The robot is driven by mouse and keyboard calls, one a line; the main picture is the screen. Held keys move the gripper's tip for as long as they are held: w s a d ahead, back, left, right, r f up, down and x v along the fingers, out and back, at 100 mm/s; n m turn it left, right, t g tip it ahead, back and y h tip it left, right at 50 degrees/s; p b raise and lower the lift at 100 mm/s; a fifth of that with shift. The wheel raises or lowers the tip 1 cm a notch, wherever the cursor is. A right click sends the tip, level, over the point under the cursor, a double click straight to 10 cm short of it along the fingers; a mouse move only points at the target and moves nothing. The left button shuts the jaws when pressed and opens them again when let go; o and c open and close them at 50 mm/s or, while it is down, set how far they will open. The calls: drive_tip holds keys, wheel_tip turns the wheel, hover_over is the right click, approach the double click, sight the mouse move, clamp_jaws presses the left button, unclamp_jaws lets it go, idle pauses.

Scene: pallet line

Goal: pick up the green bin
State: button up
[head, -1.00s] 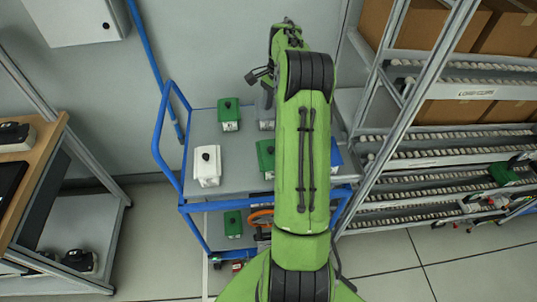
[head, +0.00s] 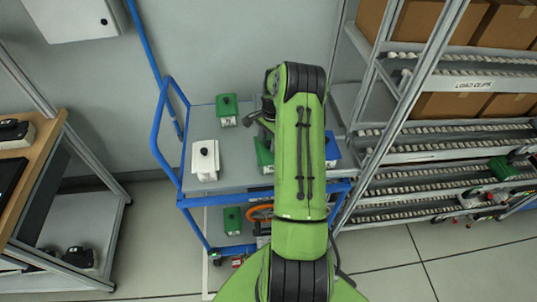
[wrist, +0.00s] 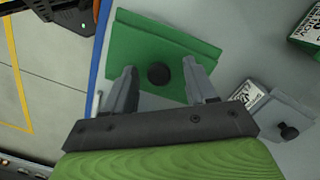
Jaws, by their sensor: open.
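In the wrist view a green bin (wrist: 150,55) with a round black knob lies directly in front of my gripper (wrist: 160,80). My gripper is open, one finger on each side of the knob, with a gap between each finger and the knob. I cannot tell how high the fingertips are above the bin. In the head view a green bin (head: 264,153) on the cart top is partly covered by my arm, and my fingers are hidden there. Another green bin (head: 226,107) stands farther back on the cart, and one (head: 233,220) is on its lower shelf.
The blue-framed cart (head: 200,188) also carries a white bin (head: 205,160) and a blue bin (head: 332,148). A grey bin (wrist: 275,115) is close to my right finger. A roller rack (head: 440,160) stands right, a wooden workbench (head: 38,165) left.

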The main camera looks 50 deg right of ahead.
clamp_jaws()
idle(0.3)
wheel_tip(320, 180, up, 10)
idle(0.4)
